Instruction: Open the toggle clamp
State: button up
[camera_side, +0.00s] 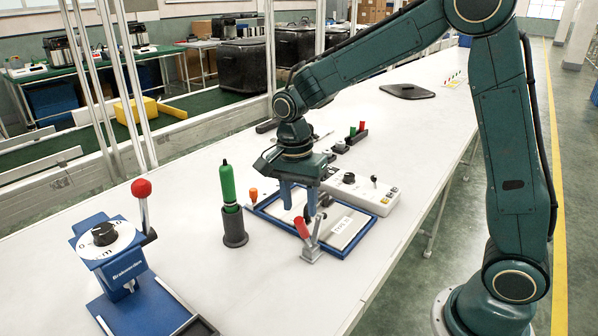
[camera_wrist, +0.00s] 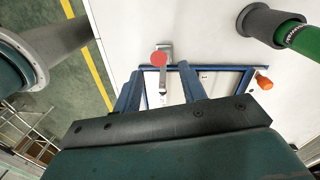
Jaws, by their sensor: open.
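The toggle clamp (camera_side: 310,246) stands at the near edge of a blue-framed tray, on a grey metal base. Its red handle (camera_side: 301,228) tilts up and to the left in the side view. My gripper (camera_side: 298,212) points down above the tray, just behind the clamp. In the wrist view my gripper (camera_wrist: 158,82) has its two blue fingers apart with nothing held between them. The red handle end shows there as a round red disc (camera_wrist: 159,59), near the gap between the fingertips. Whether a finger touches the clamp I cannot tell.
The blue-framed tray (camera_side: 337,256) holds a labelled white plate. A green tool stands in a dark holder (camera_side: 235,227) to the left. A white control box (camera_side: 362,191) sits behind. A blue device with a red-knobbed lever (camera_side: 142,189) stands front left. The near right tabletop is clear.

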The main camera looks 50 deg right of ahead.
aim_at(301, 226)
jog(key=shift+s+f, duration=0.15)
jog(key=shift+f, duration=1.5)
jog(key=shift+s+f, duration=0.1)
jog(key=shift+f, duration=1.55)
jog(key=shift+c, duration=0.3)
grip_shut()
